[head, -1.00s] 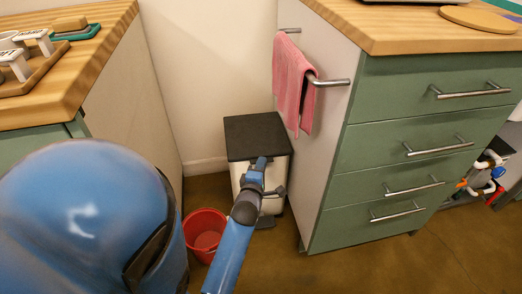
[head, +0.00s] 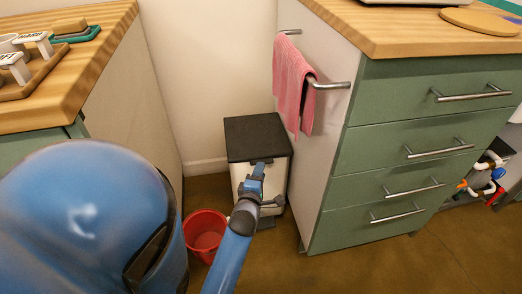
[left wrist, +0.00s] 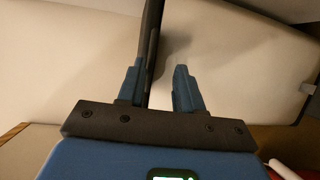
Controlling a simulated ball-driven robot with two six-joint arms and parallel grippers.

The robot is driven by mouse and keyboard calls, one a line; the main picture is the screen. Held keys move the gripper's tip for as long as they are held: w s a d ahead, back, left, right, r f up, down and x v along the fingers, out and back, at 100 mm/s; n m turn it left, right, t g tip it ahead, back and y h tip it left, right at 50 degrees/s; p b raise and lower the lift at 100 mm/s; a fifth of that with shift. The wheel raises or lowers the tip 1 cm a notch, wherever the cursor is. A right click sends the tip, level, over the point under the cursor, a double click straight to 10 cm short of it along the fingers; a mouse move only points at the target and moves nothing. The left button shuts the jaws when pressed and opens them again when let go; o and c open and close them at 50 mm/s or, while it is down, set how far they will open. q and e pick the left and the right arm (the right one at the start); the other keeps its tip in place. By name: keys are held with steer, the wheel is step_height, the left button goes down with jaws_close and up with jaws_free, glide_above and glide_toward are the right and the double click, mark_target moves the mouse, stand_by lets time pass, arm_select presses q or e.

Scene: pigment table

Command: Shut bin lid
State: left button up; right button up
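The bin (head: 275,186) is a pale box on the floor between the wall and the drawer unit. Its dark lid (head: 256,135) lies over the top and looks flat or nearly flat; I cannot tell whether a gap is left under it. My left gripper (head: 258,168) is at the front edge of the lid. In the left wrist view its two fingers (left wrist: 158,85) stand apart. A dark strip, probably the lid's edge (left wrist: 152,45), runs down beside the left finger, with no clear grip on it. My right gripper is not in view.
A red bucket (head: 205,232) stands on the floor left of the bin. The green drawer unit (head: 425,130) stands close on the right, with a pink towel (head: 294,85) on its side rail. A wooden counter (head: 95,60) is on the left.

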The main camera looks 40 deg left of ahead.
arm_select(q)
steer(key=f+v, duration=0.1)
steer(key=v, duration=0.7)
steer(key=shift+s+d+r, duration=0.15)
steer(key=shift+r, duration=0.35)
steer(key=s+d+r+m+t+h+p, duration=0.1)
steer(key=s+d+r+m+h+p, duration=0.35)
steer(key=s+d+m, duration=0.55)
steer(key=s+d+r+m+t+h+p, duration=0.25)
steer(key=s+d+r+m, duration=0.25)
steer(key=m, duration=0.8)
step_height(320, 180, up, 39)
steer(key=m+p, duration=0.1)
steer(key=p, duration=3.7)
steer(key=shift+d+g+h+p, duration=0.25)
steer(key=shift+g+h+p, duration=0.05)
steer(key=shift+g+p, duration=0.1)
